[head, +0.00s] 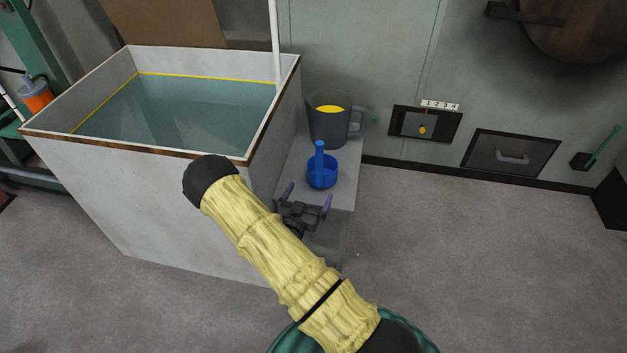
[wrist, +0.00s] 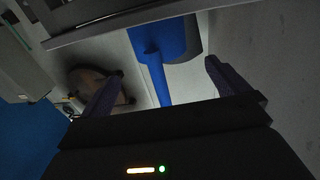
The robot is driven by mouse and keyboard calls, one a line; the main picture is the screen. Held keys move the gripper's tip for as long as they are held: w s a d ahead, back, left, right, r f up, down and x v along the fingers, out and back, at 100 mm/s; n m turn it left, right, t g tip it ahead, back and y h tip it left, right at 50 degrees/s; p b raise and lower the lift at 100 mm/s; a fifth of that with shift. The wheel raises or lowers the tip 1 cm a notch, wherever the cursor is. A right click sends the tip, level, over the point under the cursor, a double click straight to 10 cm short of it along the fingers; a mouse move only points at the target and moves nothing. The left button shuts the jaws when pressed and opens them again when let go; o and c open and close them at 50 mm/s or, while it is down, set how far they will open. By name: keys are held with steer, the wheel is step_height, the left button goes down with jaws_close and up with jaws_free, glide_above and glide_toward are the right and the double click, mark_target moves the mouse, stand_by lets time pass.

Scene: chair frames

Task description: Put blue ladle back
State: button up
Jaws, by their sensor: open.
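The blue ladle (head: 322,177) sits on a small grey shelf (head: 343,188) beside the tank in the head view. Its round cup is low and its handle (head: 319,150) stands up. My gripper (head: 307,198) is open, just in front of the ladle on the near side, with purple fingers spread. In the wrist view the ladle's blue cup (wrist: 180,38) is at the top and its handle runs down between the spread fingers of my gripper (wrist: 164,68). No finger visibly touches the ladle. The lower handle end is hidden by the gripper body in that view.
A grey jug (head: 329,128) with yellow contents stands right behind the ladle on the shelf. A large water-filled tank (head: 190,200) with a wooden rim is close on the left. A wall panel with a drawer (head: 510,154) is at the right. The floor to the right is clear.

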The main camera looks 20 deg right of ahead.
steer(key=shift+v, duration=1.25)
